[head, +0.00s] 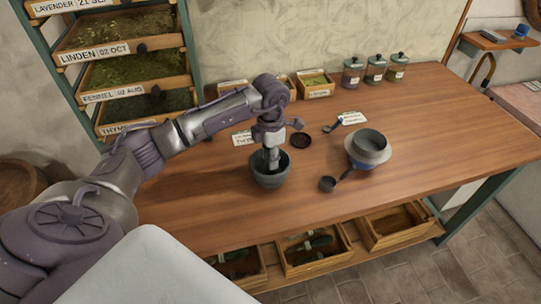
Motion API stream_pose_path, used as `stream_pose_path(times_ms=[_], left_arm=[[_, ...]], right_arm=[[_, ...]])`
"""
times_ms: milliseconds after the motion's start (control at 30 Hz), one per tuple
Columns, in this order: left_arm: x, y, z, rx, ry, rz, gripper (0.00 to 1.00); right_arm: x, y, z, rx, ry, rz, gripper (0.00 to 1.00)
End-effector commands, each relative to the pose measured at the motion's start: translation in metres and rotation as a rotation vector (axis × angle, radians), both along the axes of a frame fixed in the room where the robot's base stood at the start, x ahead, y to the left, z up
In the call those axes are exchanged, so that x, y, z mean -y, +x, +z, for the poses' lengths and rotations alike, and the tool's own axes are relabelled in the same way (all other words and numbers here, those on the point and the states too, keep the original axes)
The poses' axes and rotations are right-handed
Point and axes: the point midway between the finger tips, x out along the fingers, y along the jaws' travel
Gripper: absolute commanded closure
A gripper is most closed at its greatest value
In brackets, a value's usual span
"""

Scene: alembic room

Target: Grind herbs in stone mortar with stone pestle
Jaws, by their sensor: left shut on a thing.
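The dark grey stone mortar (270,176) stands on the wooden table (420,120), near its front edge. My left arm reaches in from the left, and my left gripper (271,158) points down at the mortar's mouth. It is shut on the stone pestle, which is mostly hidden by the fingers and the mortar's rim. The herbs inside the mortar cannot be made out. My right gripper is not in view.
A grey bowl on a lighter base (368,148) stands right of the mortar. A dark ladle (328,184) lies before it, a small spoon (332,127) behind. Lidded jars (375,70) line the back. The table's right side is clear.

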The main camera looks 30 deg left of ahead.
Motion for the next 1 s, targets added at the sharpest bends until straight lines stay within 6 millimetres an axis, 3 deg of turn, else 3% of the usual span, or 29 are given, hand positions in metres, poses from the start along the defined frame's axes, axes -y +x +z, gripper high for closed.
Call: stream_pose_path(times_ms=[1000], left_arm=[[-0.0002, 0.0004, -0.0074, 0.001, 0.000, 0.000, 1.00]], right_arm=[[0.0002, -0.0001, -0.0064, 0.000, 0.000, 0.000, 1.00]])
